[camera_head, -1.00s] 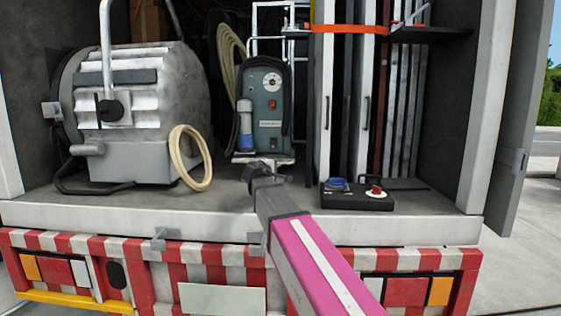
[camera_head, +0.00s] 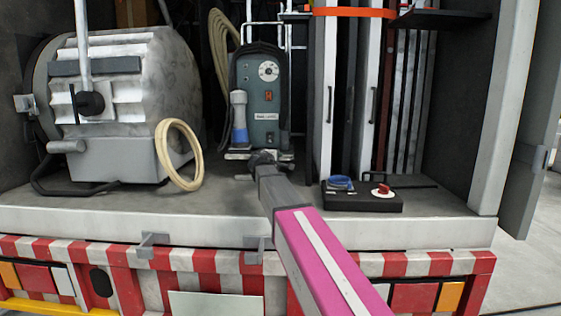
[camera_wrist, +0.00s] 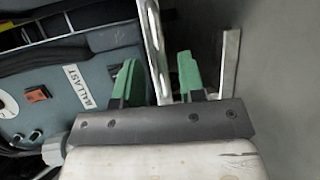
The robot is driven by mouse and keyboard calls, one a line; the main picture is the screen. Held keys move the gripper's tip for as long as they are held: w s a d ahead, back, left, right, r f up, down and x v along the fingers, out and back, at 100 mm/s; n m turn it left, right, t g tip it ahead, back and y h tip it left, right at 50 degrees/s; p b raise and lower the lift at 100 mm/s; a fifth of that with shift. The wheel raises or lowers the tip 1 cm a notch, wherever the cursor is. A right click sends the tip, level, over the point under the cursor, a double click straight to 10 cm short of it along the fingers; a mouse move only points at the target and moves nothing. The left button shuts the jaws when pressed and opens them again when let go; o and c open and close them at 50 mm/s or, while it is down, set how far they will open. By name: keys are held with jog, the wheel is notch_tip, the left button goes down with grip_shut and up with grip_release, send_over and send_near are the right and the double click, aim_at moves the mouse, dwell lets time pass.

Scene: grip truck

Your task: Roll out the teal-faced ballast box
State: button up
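The teal-faced ballast box (camera_head: 266,105) stands upright on a small wheeled metal frame (camera_head: 277,36) on the truck floor, with a dial and an orange switch on its face. In the wrist view, the box (camera_wrist: 50,95) with its BALLAST label is at the left. My gripper (camera_wrist: 157,80) is open, its two green fingers apart. A pale metal bar (camera_wrist: 152,35) runs into the gap between them; I cannot tell whether it touches either finger. In the head view, my pink-sleeved arm reaches to the foot of the box and its end partly hides the frame's base.
A large ribbed grey lamp housing (camera_head: 120,95) with a cream cable coil (camera_head: 178,155) stands left. The truck's sill (camera_head: 100,225) crosses in front.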

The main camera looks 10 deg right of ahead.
aim_at(281, 159)
jog(key=shift+x, duration=1.65)
grip_shut()
jog(key=shift+s, duration=0.15)
